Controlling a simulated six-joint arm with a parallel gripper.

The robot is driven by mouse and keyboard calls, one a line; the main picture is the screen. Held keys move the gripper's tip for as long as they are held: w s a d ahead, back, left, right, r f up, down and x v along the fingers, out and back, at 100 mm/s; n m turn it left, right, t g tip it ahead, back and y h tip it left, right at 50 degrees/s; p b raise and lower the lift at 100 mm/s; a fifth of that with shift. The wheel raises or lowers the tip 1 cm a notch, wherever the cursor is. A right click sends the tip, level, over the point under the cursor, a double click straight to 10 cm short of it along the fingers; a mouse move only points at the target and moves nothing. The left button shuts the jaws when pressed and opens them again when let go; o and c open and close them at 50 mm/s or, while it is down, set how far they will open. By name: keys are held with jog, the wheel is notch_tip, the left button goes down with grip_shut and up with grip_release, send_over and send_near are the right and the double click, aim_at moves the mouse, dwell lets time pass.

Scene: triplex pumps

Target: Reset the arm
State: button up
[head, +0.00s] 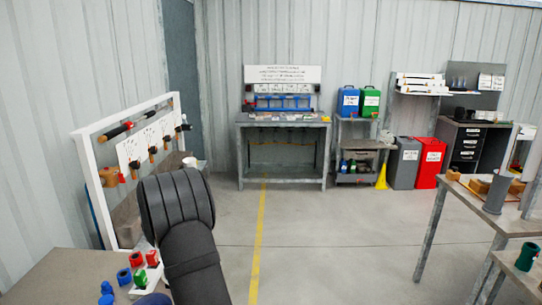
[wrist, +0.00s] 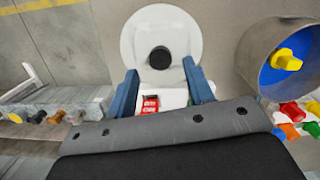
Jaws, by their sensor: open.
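My gripper (wrist: 159,70) shows in the wrist view as two blue fingers spread apart, with nothing held between them. Beyond the fingertips is a round white disc (wrist: 138,38) with a black round centre. In the head view my dark grey arm stands in the lower left, and the gripper itself cannot be made out there.
A grey round container (wrist: 250,75) with a yellow piece is right in the wrist view, near several coloured parts. In the head view, a white-framed tool board (head: 85,150) is left of my arm. A workbench (head: 283,122) stands at the back; the floor (head: 330,235) between is clear.

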jog(key=f, duration=0.5)
jog(key=shift+d+f, duration=0.1)
jog(key=shift+d, duration=0.15)
jog(key=shift+r, duration=0.4)
jog(key=shift+r, duration=0.1)
